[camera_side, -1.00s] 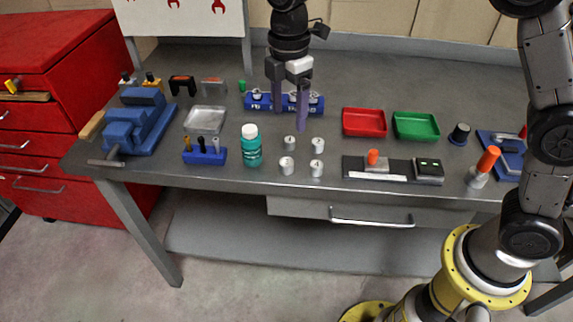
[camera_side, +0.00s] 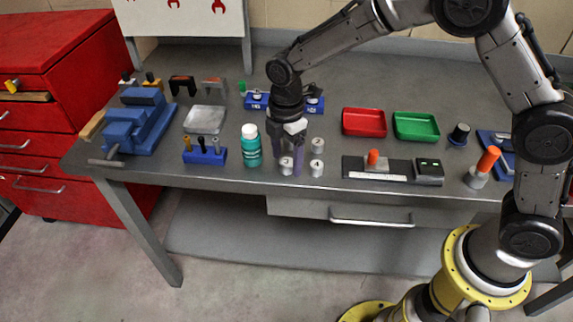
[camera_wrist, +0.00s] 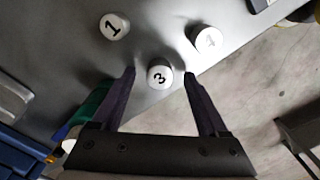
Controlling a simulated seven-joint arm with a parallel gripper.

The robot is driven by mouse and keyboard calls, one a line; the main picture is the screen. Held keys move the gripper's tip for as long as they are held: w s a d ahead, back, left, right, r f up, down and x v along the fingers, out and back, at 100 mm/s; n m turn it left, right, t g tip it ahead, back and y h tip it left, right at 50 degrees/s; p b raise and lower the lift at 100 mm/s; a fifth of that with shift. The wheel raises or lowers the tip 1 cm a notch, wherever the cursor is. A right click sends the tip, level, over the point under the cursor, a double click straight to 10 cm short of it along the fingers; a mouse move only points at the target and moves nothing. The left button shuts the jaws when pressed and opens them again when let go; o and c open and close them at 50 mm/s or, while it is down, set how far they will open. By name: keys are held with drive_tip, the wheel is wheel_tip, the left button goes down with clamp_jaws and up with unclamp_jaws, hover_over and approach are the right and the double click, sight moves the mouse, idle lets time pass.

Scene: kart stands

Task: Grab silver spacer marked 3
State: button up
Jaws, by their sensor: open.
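The silver spacer marked 3 (camera_wrist: 159,74) stands between the fingertips of my gripper (camera_wrist: 160,73) in the wrist view. It also shows in the side view (camera_side: 286,168), at the front of the bench and partly covered by the fingers. My gripper (camera_side: 287,166) is open, pointing down, with a finger on each side of it. Gaps show between the fingers and the spacer. The spacer marked 1 (camera_wrist: 113,27) stands up and to the left in the wrist view. Another spacer (camera_wrist: 207,40), its mark hard to read, stands to the right beyond the right finger.
Two more spacers, a back one (camera_side: 317,145) and a front one (camera_side: 317,168), stand right of my gripper. A teal bottle (camera_side: 252,152) stands close on the left. A ruler fixture (camera_side: 375,177) lies to the right. The bench front edge is close.

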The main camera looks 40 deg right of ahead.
drive_tip(key=shift+f, duration=0.4)
drive_tip(key=shift+c, duration=0.2)
clamp_jaws()
drive_tip(key=shift+r, duration=0.1)
